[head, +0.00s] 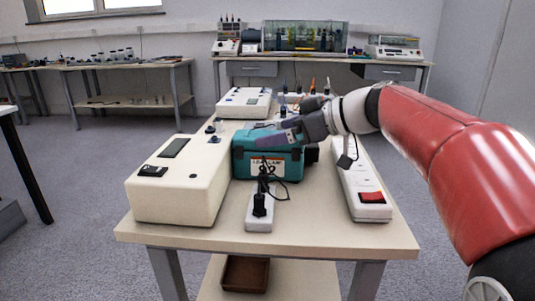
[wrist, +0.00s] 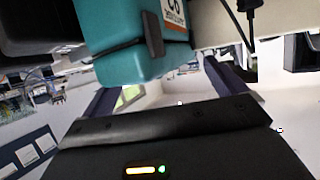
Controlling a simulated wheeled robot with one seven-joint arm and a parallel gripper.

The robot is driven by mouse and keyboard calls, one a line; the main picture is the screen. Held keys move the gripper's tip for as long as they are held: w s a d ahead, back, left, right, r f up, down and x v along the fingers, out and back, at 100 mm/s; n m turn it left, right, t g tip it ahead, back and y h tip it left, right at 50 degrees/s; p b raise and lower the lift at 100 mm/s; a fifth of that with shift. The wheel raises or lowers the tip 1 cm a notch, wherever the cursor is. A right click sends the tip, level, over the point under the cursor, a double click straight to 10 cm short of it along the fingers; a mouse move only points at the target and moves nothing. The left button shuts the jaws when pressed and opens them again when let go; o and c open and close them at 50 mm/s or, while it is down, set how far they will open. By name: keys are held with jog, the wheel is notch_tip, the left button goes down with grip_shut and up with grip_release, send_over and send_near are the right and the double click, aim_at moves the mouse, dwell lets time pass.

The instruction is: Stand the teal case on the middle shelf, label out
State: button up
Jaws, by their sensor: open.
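The teal case (head: 243,158) stands on the near table, its white and orange label facing the head camera. A black cable hangs in front of part of the label. In the wrist view the case (wrist: 115,45) fills the upper left, with a dark latch and part of the label showing. My gripper (head: 268,136) is at the top of the case, reaching in from the right. In the wrist view my gripper (wrist: 158,82) is open, its fingers on either side of the lower end of the case. I cannot tell whether they touch it. No middle shelf can be made out.
A cream instrument box (head: 180,200) stands close left of the case. A white power strip (head: 360,185) with a red switch lies on the right, and a small socket block (head: 259,217) in front. A brown tray (head: 246,273) sits on the table's lower shelf (head: 305,280).

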jog(key=shift+w+a+f, duration=0.15)
jog(key=shift+a, duration=0.2)
jog(key=shift+c, duration=0.3)
jog(key=shift+f, duration=0.1)
grip_shut()
